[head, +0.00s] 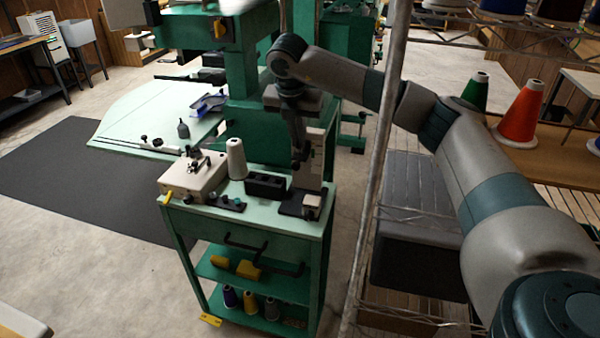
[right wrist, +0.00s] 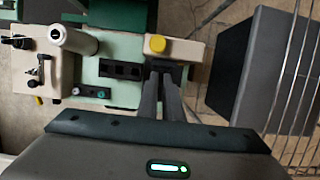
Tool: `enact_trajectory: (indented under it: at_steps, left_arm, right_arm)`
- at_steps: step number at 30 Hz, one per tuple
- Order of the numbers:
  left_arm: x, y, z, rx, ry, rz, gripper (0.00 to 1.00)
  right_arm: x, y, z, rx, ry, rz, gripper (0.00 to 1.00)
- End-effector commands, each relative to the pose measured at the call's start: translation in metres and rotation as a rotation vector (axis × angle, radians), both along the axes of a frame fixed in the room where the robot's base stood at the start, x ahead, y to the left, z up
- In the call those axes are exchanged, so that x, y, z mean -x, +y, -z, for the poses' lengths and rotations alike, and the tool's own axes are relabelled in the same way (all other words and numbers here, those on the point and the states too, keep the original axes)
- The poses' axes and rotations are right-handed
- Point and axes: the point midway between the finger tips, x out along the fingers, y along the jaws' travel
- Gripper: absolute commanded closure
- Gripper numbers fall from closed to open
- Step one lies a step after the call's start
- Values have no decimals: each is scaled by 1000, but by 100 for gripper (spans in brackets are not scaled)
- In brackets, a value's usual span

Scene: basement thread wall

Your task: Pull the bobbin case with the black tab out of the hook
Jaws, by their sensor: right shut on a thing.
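My right arm comes in from the right in the head view. Its gripper (head: 298,158) points down beside an upright beige stand on the cart top. In the right wrist view the gripper's two dark fingers (right wrist: 165,76) are nearly together, shut on a small dark thing at the stand's near side. It fits the black tab of the bobbin case, but the fingers hide most of it. The case's body and the hook cannot be made out. The beige stand (right wrist: 188,49) has a yellow knob (right wrist: 157,44) on top. My left gripper is not in view.
The green cart (head: 262,216) also carries a beige box with a small mechanism (head: 193,174), a white thread cone (head: 236,158) and a black slotted block (head: 265,186). A wire rack post (head: 376,170) and a dark box (head: 418,240) stand close on the right.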

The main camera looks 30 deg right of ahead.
Motion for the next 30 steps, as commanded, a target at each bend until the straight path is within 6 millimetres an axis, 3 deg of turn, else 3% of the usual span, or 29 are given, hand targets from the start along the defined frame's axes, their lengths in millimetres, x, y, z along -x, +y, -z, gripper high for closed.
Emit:
enact_trajectory:
  at_steps: [8, 11, 12, 23, 30]
  left_arm:
    - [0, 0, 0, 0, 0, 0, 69]
    - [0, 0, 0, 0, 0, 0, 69]
    - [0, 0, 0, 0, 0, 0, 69]
    - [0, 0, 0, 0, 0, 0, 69]
    - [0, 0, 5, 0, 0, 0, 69]
  right_arm:
    - [0, 0, -1, 0, 0, 0, 100]
    - [0, 0, -1, 0, 0, 0, 75]
    - [0, 0, -1, 0, 0, 0, 72]
    - [0, 1, -2, -1, -1, 0, 72]
    - [3, 5, -20, -1, -3, -1, 72]
